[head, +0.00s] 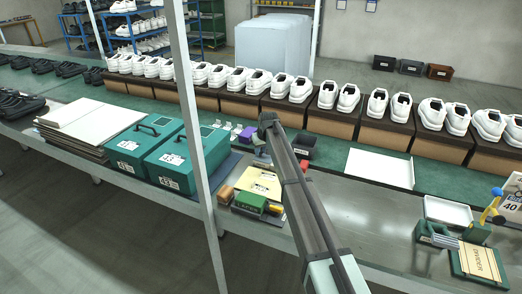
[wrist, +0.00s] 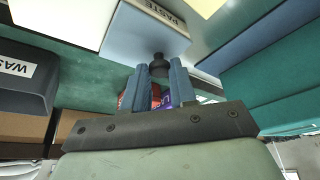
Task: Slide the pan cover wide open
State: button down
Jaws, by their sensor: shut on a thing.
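The pan cover (wrist: 135,38) is a flat blue-grey plate in the wrist view. A black round knob (wrist: 171,66) stands at its near edge. A cream strip marked PASTE (wrist: 158,15) lies along the cover's far side. My gripper (wrist: 161,76) has its two blue fingers closed on the knob. How far the cover stands open is hard to tell, and the pan's inside cannot be made out. In the head view my arm (head: 295,185) reaches over the bench and hides most of the pan area; the fingers do not show clearly there.
A dark bin marked WASTE (wrist: 22,85) is at the left in the wrist view; the dark bin (head: 303,146) right of my arm in the head view looks like it. Teal boxes (head: 187,158) stand left of my arm. White shoes on boxes (head: 325,125) line the back.

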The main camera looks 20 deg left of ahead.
jog(key=d, duration=0.7)
jog(key=shift+d, duration=0.15)
jog(key=c, duration=0.9)
grip_release()
jog(key=v, duration=1.3)
jog(key=shift+s+d+r, duration=0.1)
jog(key=shift+r, duration=0.3)
